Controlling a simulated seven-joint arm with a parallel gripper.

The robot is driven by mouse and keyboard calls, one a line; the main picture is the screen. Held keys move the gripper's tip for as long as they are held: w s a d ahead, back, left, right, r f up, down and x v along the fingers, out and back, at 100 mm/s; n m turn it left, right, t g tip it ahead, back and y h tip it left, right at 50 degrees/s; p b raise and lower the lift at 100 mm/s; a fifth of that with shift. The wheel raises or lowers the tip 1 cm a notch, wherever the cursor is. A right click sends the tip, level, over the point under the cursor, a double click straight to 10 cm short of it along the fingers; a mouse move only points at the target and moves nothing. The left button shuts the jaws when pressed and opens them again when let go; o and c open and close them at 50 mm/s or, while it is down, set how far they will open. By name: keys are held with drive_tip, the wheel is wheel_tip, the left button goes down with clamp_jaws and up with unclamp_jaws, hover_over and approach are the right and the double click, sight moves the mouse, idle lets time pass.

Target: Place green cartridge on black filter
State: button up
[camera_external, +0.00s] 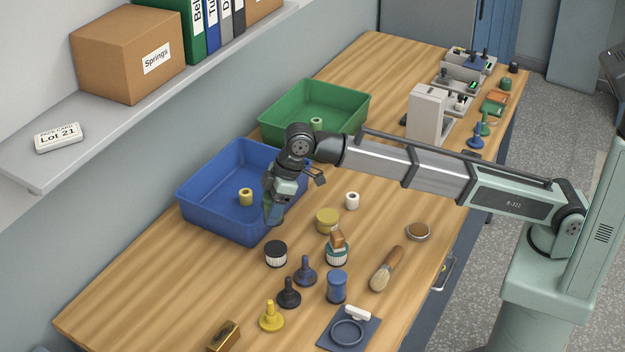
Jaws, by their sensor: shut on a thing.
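My gripper (272,212) points down over the front right edge of the blue tray, as seen in the picture. It is shut on a small dark green piece, which looks like the green cartridge (275,214); the fingers partly hide it. The black filter (276,254), a short round piece with a black top and a pale ribbed side, stands upright on the table. It is below my gripper in the picture, with a gap between the held piece and its top.
The blue tray (200,205) holds a yellow bobbin (246,196). A teal filter (337,256) with a brown block (337,239) on top stands to the right. A green tray (345,115) is behind.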

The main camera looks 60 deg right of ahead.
drive_tip(key=shift+f, duration=4.65)
drive_tip(key=shift+f, duration=0.1)
drive_tip(key=o, duration=1.1)
drive_tip(key=shift+o, duration=0.2)
drive_tip(key=v, duration=1.2)
drive_tip(key=shift+o, duration=0.2)
